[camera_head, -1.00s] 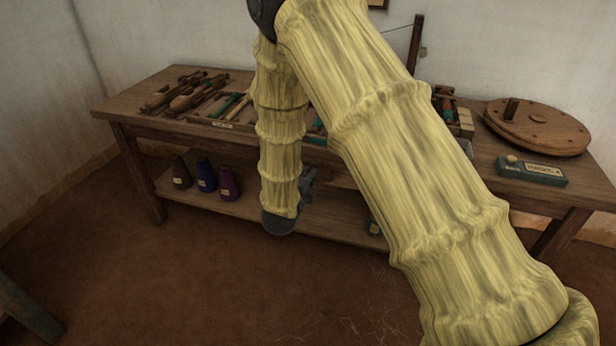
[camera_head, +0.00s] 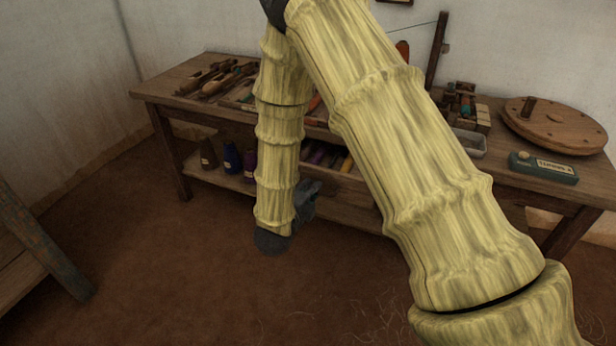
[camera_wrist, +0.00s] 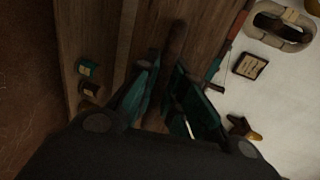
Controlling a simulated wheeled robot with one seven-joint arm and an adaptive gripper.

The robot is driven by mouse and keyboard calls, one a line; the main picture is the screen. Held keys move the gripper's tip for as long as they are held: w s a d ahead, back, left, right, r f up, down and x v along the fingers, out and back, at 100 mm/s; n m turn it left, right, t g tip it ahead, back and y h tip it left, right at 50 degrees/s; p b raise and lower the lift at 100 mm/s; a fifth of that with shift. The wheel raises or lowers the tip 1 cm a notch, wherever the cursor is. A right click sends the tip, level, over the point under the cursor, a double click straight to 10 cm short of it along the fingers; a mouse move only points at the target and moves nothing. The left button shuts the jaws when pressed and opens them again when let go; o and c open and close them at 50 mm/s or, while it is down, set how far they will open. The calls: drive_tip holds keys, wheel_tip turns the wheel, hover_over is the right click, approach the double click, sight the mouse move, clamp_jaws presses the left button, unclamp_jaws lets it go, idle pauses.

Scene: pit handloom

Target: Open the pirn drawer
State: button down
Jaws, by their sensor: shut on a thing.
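The pirn drawer (camera_head: 345,187) is under the top of the wooden bench and stands pulled out, with several coloured pirns (camera_head: 320,156) showing inside. My gripper (camera_head: 308,200) is at the drawer's front, partly hidden behind my own yellow arm. In the wrist view my gripper (camera_wrist: 168,108) has its teal fingers closed in around something dark at the drawer front.
The bench (camera_head: 160,88) carries wooden shuttles (camera_head: 215,80), a round wooden disc (camera_head: 553,125) and a small labelled box (camera_head: 543,168). A wooden frame (camera_head: 35,250) is at the left. The floor in front is clear.

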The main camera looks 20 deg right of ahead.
drive_tip(key=f+v, duration=0.1)
drive_tip(key=v, duration=0.5)
drive_tip(key=shift+s+a+f+p, duration=0.2)
drive_tip(key=shift+s+a+p, duration=0.1)
drive_tip(key=shift+s, duration=0.1)
drive_tip(key=shift+d, duration=0.1)
drive_tip(key=c, duration=1.5)
unclamp_jaws()
drive_tip(key=v, duration=1.2)
drive_tip(key=shift+w, duration=0.1)
